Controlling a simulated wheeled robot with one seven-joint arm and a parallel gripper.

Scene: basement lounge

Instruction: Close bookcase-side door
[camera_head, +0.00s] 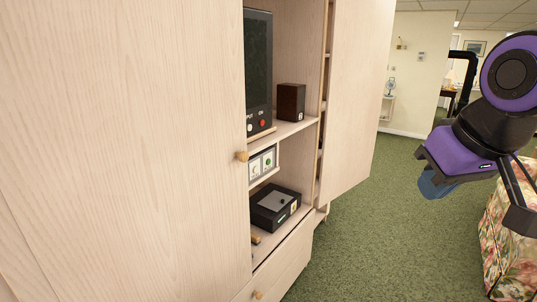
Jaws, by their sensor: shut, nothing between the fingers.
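A pale wooden cabinet stands along the left, its middle section uncovered. A large near door panel (120,130) with a small wooden knob (241,156) fills the left of the view. A far door panel (352,90) stands out from the cabinet's far end, to the right of the open shelves. I cannot tell from this view which panel is the bookcase-side door, as no bookcase shows clearly. My purple and black gripper (436,188) is shut and empty at the right, in the air over the carpet, apart from both panels. Its fingertips are partly hidden.
The open shelves (297,128) hold a dark screen (258,70), a brown speaker (291,102) and a black box (276,207). A drawer (285,266) is below. A floral armchair (512,245) stands at lower right. Green carpet (375,235) between is clear.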

